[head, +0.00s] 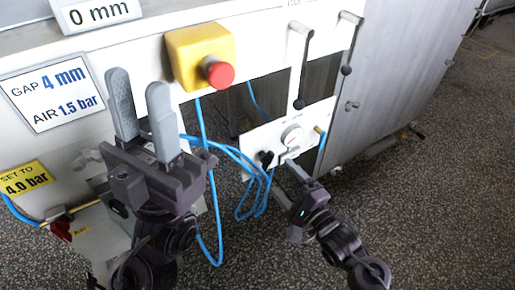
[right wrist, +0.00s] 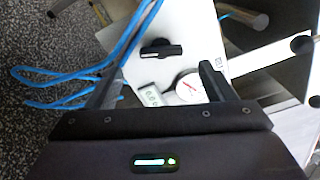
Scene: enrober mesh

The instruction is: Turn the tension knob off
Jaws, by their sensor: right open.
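A black knob with a bar-shaped grip (head: 266,158) sits on a white panel (head: 311,122) low on the machine. It also shows in the right wrist view (right wrist: 162,50), its bar lying crosswise in that picture. I take it for the tension knob. My right gripper (head: 290,181) is open and empty in front of the panel. In the right wrist view its fingers (right wrist: 158,78) stand apart, with the knob beyond them and not touched. My left gripper (head: 139,88) is open and empty, fingers up, in front of the machine's left part.
A round gauge (head: 292,135) sits beside the knob, with a small display (right wrist: 152,95) near it in the wrist view. Blue hoses (head: 245,170) hang left of the panel. A red stop button (head: 218,73) on a yellow box and two levers (head: 300,70) are above.

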